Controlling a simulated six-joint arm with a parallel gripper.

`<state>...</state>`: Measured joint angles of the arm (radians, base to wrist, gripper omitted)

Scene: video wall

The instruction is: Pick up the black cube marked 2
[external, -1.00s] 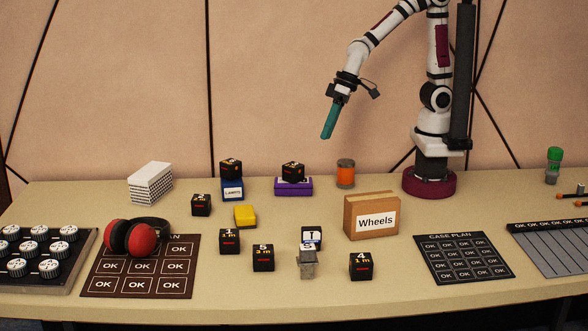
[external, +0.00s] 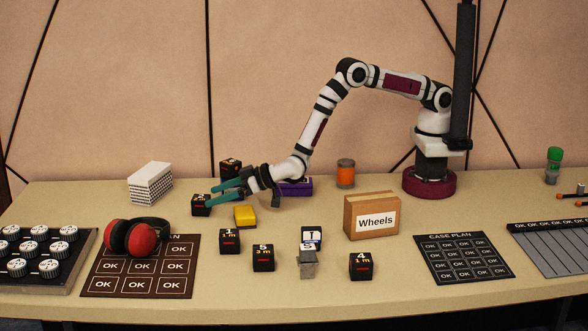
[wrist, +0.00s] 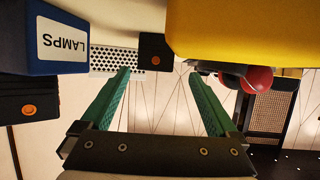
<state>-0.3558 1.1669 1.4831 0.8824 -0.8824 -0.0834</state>
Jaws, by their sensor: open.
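A small black cube (external: 200,207) with a pale figure on top, too blurred to read for certain, stands at the left on the table. In the wrist view a black cube (wrist: 155,52) with an orange dot sits ahead, between the lines of my fingers. My gripper (external: 210,194) is open, with its two teal fingers reaching left at the cube's height or just above, and covers part of its top. In the wrist view my gripper (wrist: 159,73) shows nothing held between the fingers. I cannot tell whether a fingertip touches the cube.
The blue LAMPS box (wrist: 60,42) and a yellow block (wrist: 240,32) flank the approach; the yellow block (external: 245,217) lies just below my gripper. Other black cubes (external: 229,241) stand in front. Red headphones (external: 132,237) are at the left, and a white perforated block (external: 150,184) is behind.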

